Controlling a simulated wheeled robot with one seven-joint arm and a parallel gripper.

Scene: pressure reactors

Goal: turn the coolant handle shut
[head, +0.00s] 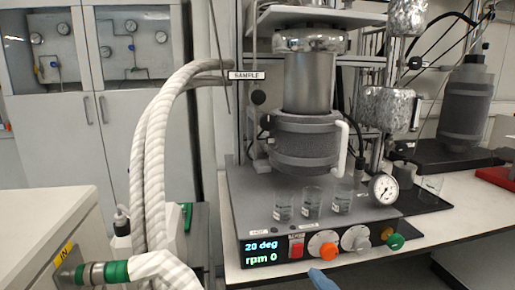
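I cannot tell for certain which part is the coolant handle. A green upright piece (187,216), possibly a lever, shows behind the thick white hoses at the left. A blue rounded piece (322,280) juts up at the bottom edge, in front of the bench; most of it is cut off, and I cannot tell what it belongs to. A green hose coupling (115,271) joins a white hose (165,270) to the pale cabinet marked "IN" at the lower left. No part that I can identify as my gripper is in view.
Thick white hoses (150,150) rise at the left.

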